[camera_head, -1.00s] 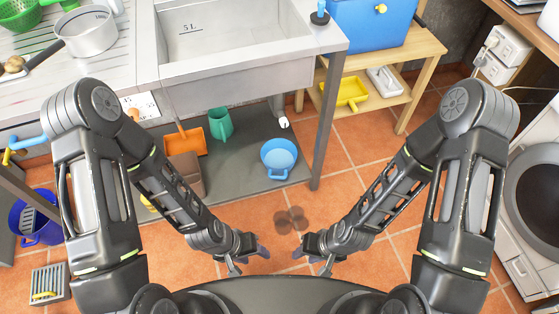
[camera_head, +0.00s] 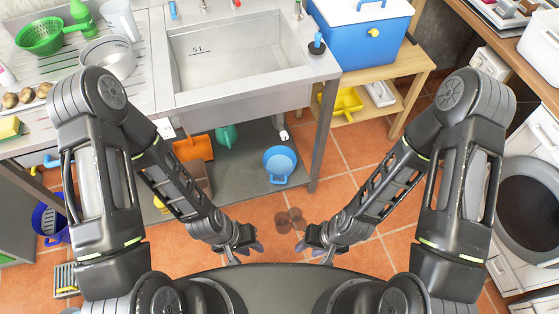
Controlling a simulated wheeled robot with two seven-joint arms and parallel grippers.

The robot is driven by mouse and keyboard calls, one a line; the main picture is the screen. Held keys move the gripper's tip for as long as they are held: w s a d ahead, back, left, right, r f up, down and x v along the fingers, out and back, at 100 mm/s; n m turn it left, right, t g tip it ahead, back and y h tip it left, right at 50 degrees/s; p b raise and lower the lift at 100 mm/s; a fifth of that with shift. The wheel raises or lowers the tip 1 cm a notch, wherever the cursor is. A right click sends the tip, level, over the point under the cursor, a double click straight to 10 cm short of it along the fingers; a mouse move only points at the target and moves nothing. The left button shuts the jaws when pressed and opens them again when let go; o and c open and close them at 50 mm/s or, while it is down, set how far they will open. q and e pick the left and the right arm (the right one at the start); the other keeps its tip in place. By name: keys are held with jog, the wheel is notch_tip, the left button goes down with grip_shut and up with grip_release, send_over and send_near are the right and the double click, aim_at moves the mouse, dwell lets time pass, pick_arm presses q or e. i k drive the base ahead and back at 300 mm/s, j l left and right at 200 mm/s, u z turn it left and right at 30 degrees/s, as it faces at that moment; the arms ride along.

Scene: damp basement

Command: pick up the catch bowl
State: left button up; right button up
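The catch bowl appears to be the light blue bowl (camera_head: 280,163) with a handle at its front. It stands on the grey shelf (camera_head: 238,178) under the sink, near its front right part, below a short white pipe end. My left gripper (camera_head: 243,248) hangs low over the floor, in front of the shelf and left of the bowl. My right gripper (camera_head: 313,246) hangs opposite it, to the right. Both are apart from the bowl and hold nothing I can see. Their fingers are small and dark, so their opening is unclear.
The sink (camera_head: 240,60) overhangs the shelf, with a metal leg (camera_head: 321,145) right of the bowl. An orange dustpan (camera_head: 194,149) and a green jug (camera_head: 226,135) stand left of it. A wooden shelf unit (camera_head: 413,90) is at the right. Open tiled floor lies in front.

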aim_at(280, 162)
jog(key=i+l, duration=0.25)
jog(key=l, duration=0.2)
jog(key=i+l, duration=0.25)
jog(key=l, duration=0.15)
jog(key=i+l, duration=0.2)
jog(key=l, duration=0.25)
jog(key=i+l, duration=0.25)
jog(key=l, duration=0.15)
jog(key=l+z, duration=0.05)
